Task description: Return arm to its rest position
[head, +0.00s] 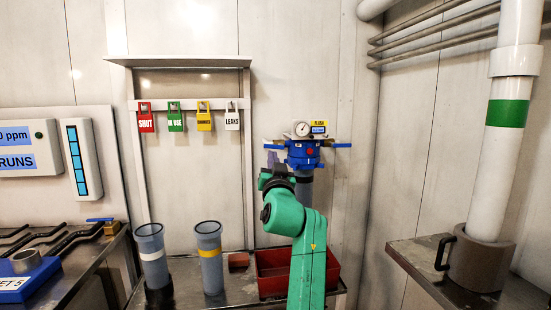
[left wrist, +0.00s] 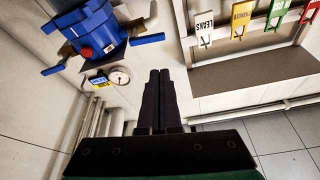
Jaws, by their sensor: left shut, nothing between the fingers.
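My green left arm reaches up in the head view, and its gripper (head: 272,163) is in front of the wall, just left of the blue valve body (head: 303,155). In the left wrist view the two dark fingers of the left gripper (left wrist: 159,76) are together with nothing between them. The blue valve body (left wrist: 92,30) with its red button and blue handles is at the upper left there, apart from the fingers. A round gauge (head: 302,129) sits on top of the valve. My right gripper is not in view.
Red, green, yellow and white tags (head: 232,118) hang on a rail left of the arm. Two grey cups (head: 208,240) and a red bin (head: 272,285) stand on the bench below. A white pipe with a green band (head: 507,112) rises at the right.

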